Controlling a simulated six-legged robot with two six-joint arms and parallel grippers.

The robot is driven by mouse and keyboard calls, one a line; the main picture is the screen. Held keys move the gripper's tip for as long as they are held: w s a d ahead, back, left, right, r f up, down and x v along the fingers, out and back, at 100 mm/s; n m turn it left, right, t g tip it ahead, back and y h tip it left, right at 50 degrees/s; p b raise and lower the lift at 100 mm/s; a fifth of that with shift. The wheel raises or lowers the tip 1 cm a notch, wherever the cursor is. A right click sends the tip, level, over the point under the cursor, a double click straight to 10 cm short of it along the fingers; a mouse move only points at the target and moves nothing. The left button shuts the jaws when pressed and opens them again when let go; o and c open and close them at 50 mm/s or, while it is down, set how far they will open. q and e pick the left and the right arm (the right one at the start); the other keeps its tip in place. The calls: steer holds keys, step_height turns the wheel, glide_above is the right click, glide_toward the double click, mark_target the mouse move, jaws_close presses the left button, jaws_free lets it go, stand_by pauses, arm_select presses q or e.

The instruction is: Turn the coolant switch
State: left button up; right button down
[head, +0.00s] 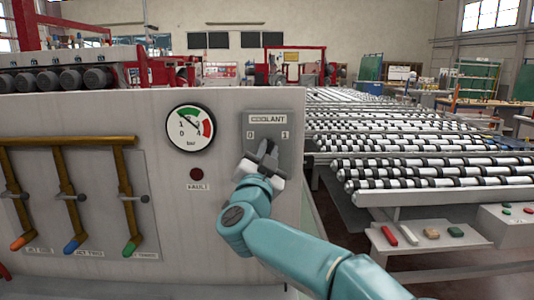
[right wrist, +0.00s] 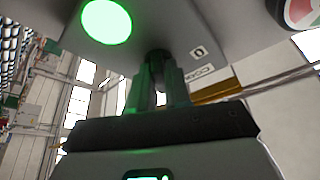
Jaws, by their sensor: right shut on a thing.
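The coolant switch is a dark knob on a grey plate (head: 288,155) below a COOLANT label (head: 267,119), with 0 at left and 1 at right. My right gripper (head: 266,152) is at the plate, shut on the knob. In the right wrist view the fingers (right wrist: 160,90) close around the knob (right wrist: 158,57). A round lamp (right wrist: 105,20) beside the switch is lit green there; my gripper and wrist cover that spot in the head view. The fingers hide most of the knob, so I cannot tell which way it points. My left gripper is out of view.
A pressure gauge (head: 190,127) and a dark red FAULT lamp (head: 196,174) are left of the plate. Brass pipes (head: 68,141) with orange, blue and green valve handles stand farther left. A roller conveyor (head: 430,172) lies to the right, behind a small button shelf (head: 430,249).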

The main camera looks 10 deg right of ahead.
steer(key=shift+s+r+m+g+h, duration=0.1)
steer(key=shift+r+m+g+h, duration=0.1)
steer(key=shift+m, duration=0.35)
steer(key=shift+r+m+g+h, duration=0.1)
steer(key=shift+m+h, duration=0.1)
steer(key=shift+m, duration=0.35)
steer(key=shift+d, duration=0.1)
steer(key=c, duration=1.2)
jaws_free()
steer(key=shift+o, duration=0.2)
steer(key=shift+f, duration=0.1)
